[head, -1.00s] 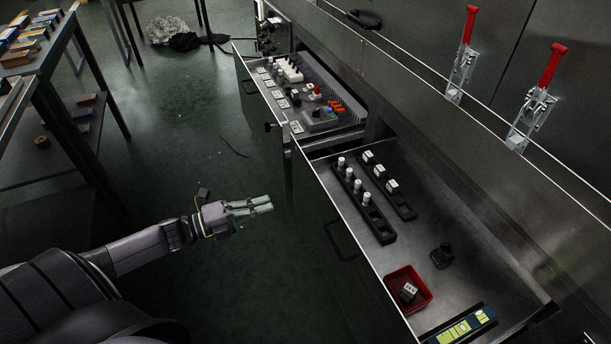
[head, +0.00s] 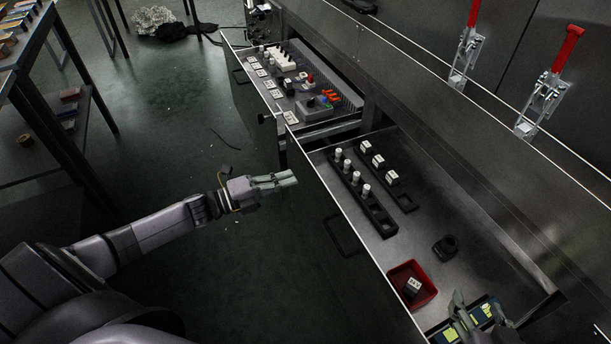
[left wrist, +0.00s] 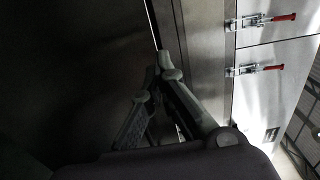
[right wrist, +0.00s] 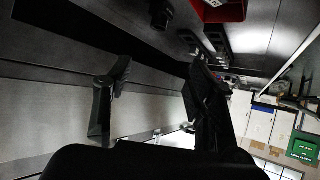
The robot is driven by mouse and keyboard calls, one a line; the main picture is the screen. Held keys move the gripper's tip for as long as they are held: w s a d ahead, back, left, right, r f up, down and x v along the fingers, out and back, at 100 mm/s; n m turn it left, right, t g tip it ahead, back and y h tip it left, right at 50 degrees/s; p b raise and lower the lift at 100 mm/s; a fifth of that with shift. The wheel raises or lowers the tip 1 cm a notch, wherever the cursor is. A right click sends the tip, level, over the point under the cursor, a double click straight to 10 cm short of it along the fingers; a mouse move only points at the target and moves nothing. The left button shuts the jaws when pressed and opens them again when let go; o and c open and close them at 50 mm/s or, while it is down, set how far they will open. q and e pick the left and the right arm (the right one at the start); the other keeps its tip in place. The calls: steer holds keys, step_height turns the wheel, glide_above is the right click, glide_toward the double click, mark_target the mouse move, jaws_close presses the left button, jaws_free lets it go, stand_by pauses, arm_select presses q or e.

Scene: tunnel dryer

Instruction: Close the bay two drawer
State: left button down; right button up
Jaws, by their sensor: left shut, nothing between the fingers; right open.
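Two drawers stand open from the steel cabinet: a near drawer (head: 345,285) and a far drawer (head: 243,95). No readable label tells which one is bay two. The near drawer's front panel carries a dark bar handle (head: 340,240). My left gripper (head: 294,178) is shut and empty, left of the near drawer's front panel, near the gap between the drawers; it also shows in the left wrist view (left wrist: 163,62). My right gripper (head: 479,304) is open above the front right corner of the near drawer, partly covering a blue, yellow-marked item; its two fingers show apart in the right wrist view (right wrist: 160,62).
The near drawer holds black racks with white pieces (head: 362,195), a red bin (head: 420,270) and a black part (head: 445,247). Red-handled clamps (head: 464,55) sit on the cabinet front.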

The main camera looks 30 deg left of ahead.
arm_select(q)
steer(key=shift+b+x, duration=0.45)
steer(key=shift+x, duration=2.4)
arm_select(e)
steer(key=w+a+r+t+y, duration=0.1)
steer(key=w+r+t, duration=0.2)
steer(key=r, duration=0.2)
steer(key=shift+a, duration=0.3)
arm_select(q)
steer(key=shift+w+d, duration=0.1)
arm_select(e)
steer(key=shift+r, duration=0.1)
